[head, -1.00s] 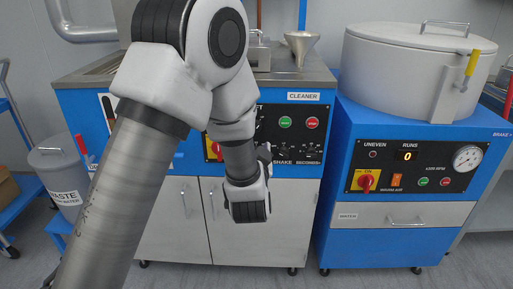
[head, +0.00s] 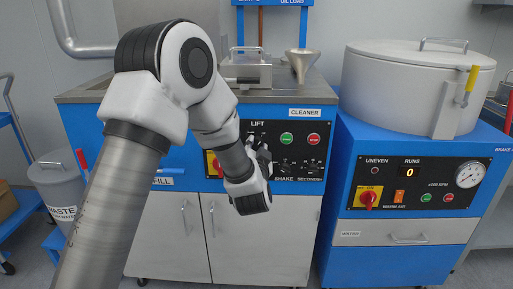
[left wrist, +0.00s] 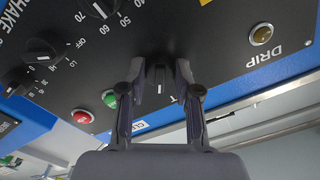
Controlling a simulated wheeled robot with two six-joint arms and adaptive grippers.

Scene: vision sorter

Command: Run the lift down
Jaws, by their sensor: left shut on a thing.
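The blue cleaner (head: 80,130) has a black control panel marked LIFT near its top. My left gripper (head: 260,148) is at this panel, just under the LIFT label (head: 257,124). In the left wrist view, which shows the panel upside down, my left gripper (left wrist: 160,82) has its two fingers on either side of a small dark knob (left wrist: 159,74) and is shut on it. The knob has a pale pointer line. In the head view the gripper and wrist hide the knob. My right gripper is not in view.
A green button (head: 287,139) and a red button (head: 314,138) sit right of the gripper. SHAKE dials lie below them. A metal funnel (head: 301,62) stands on the cleaner. A blue machine with a round drum (head: 405,90) is at the right; a waste bin (head: 58,190) is at the left.

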